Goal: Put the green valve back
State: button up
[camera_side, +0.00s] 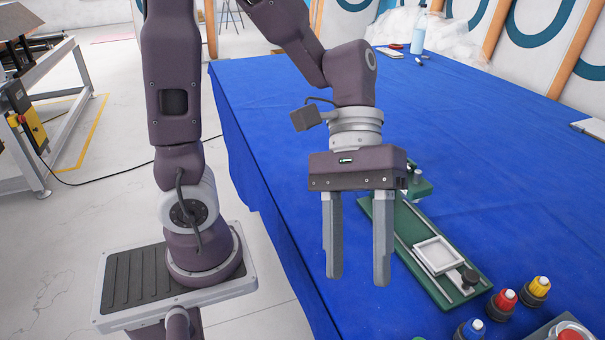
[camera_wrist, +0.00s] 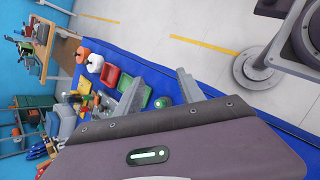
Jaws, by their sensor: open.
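My gripper (camera_side: 358,280) is open and empty, fingers pointing down, above the near left side of the blue table. In the wrist view its two fingers (camera_wrist: 160,76) are spread apart. A small round green piece (camera_wrist: 160,102) shows between them, close to the gripper body; it looks like the green valve, but it is too small to be sure. In the side view only a sliver of something green (camera_side: 420,338) shows at the bottom edge. A red-topped valve (camera_side: 505,299), a yellow-topped valve (camera_side: 537,288) and a blue-topped valve (camera_side: 470,330) stand at the lower right.
A green fixture with a pale square frame (camera_side: 436,255) lies right of my gripper. A grey-rimmed holder with a red part (camera_side: 568,333) is cut off at the lower right. A bottle (camera_side: 418,38) stands far back. The table's middle (camera_side: 480,140) is clear.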

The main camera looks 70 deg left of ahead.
jog(key=s+a+r+m+t+y, duration=0.1)
jog(key=a+r+m+t+y, duration=0.1)
jog(key=a, duration=0.4)
jog(key=s+a+r+m+t+y, duration=0.2)
jog(key=a+m+t+y, duration=0.2)
jog(key=a+t+y, duration=0.1)
jog(key=a+t, duration=0.1)
jog(key=a, duration=0.1)
jog(key=shift+a+r+t+y, duration=0.25)
jog(key=shift+a+t+y, duration=0.05)
jog(key=shift+y, duration=0.1)
